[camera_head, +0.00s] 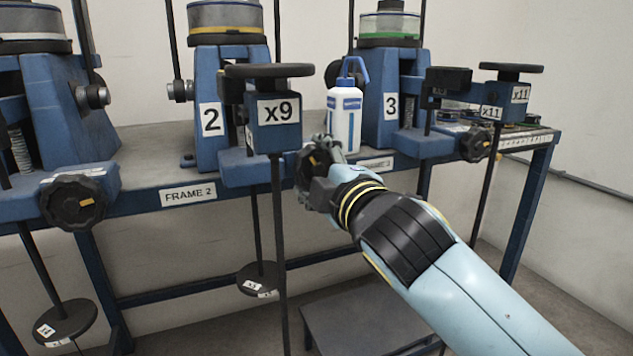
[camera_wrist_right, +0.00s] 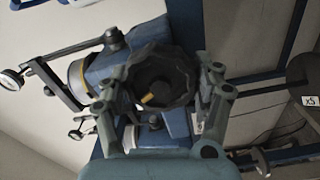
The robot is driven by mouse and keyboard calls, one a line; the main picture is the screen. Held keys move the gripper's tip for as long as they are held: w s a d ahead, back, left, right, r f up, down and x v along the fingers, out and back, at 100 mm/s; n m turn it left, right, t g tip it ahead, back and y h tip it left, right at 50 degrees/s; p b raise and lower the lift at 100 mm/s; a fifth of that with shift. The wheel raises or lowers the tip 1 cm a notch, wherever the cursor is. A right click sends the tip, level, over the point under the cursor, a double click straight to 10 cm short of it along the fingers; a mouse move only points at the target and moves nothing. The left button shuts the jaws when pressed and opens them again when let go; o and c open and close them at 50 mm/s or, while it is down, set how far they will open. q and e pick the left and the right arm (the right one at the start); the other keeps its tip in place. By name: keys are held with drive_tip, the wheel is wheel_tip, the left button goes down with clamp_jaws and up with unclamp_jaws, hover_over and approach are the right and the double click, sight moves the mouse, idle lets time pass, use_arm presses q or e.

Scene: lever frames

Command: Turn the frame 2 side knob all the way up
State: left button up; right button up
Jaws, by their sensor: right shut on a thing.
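The frame 2 side knob (camera_wrist_right: 160,82) is a black lobed knob with a yellow-orange mark. In the head view the knob (camera_head: 312,163) is partly hidden by my right gripper (camera_head: 322,165), at the right side of the blue frame 2 (camera_head: 208,115). In the right wrist view my right gripper (camera_wrist_right: 160,95) has its fingers on both sides of the knob, shut on it. The yellow mark points to the lower left in that view. My left gripper does not show.
A white and blue bottle (camera_head: 344,118) stands on the bench behind my right gripper. Frame 3 (camera_head: 390,107) is to the right, with its own side knob (camera_head: 475,144). Another black knob (camera_head: 72,202) is at the left. A low grey platform (camera_head: 365,318) is below the bench.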

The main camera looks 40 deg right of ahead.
drive_tip(key=shift+m, duration=0.9)
drive_tip(key=o, duration=1.4)
drive_tip(key=shift+o, duration=1.1)
drive_tip(key=shift+w, duration=0.2)
drive_tip(key=shift+s, duration=0.1)
drive_tip(key=shift+p+v, duration=0.4)
drive_tip(key=shift+v, duration=2.65)
